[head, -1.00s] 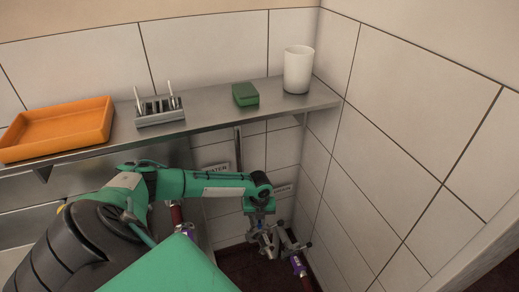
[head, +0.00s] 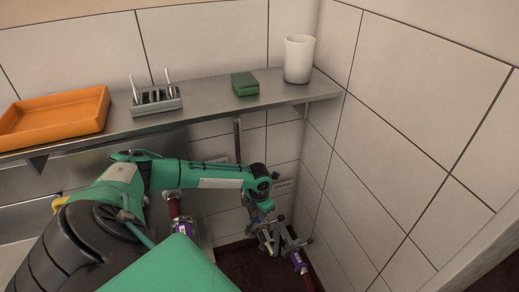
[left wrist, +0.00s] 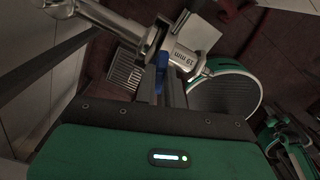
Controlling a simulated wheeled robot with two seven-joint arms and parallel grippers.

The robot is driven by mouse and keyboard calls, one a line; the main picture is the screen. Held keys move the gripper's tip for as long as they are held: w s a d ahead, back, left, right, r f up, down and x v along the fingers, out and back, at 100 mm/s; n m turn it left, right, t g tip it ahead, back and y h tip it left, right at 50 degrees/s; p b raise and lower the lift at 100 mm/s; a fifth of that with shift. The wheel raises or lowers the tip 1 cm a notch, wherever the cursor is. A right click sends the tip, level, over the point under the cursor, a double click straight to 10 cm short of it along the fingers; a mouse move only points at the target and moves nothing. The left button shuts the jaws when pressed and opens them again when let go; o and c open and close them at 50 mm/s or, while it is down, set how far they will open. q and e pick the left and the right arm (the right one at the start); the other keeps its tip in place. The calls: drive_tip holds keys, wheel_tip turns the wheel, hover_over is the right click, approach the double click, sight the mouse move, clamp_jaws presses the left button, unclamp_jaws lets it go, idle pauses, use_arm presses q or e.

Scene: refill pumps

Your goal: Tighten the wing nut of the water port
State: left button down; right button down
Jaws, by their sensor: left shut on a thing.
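My left gripper (head: 266,238) is low in the corner below the shelf, among metal pipe fittings. In the left wrist view, its two dark fingers (left wrist: 162,88) are shut on a small blue piece, which looks like a wing of the wing nut (left wrist: 161,68). Right beside it is a metal pipe fitting (left wrist: 186,58) marked "19 mm". The fingers hide most of the nut, so its seating cannot be seen. A hose with a purple band (head: 298,262) hangs just right of the gripper; another purple-banded hose (head: 183,227) is to the left. My right gripper is not in view.
A steel shelf (head: 205,103) above carries an orange tray (head: 55,118), a grey holder (head: 155,101) with thin tools, a green sponge-like block (head: 245,84) and a white cup (head: 298,58). A tiled wall (head: 390,150) closes off the right. A small wall label (head: 284,184) is partly covered.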

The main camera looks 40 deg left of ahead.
use_arm(q)
drive_tip(key=shift+m+b, duration=0.95)
drive_tip(key=shift+m, duration=0.35)
drive_tip(key=c, duration=1.5)
unclamp_jaws()
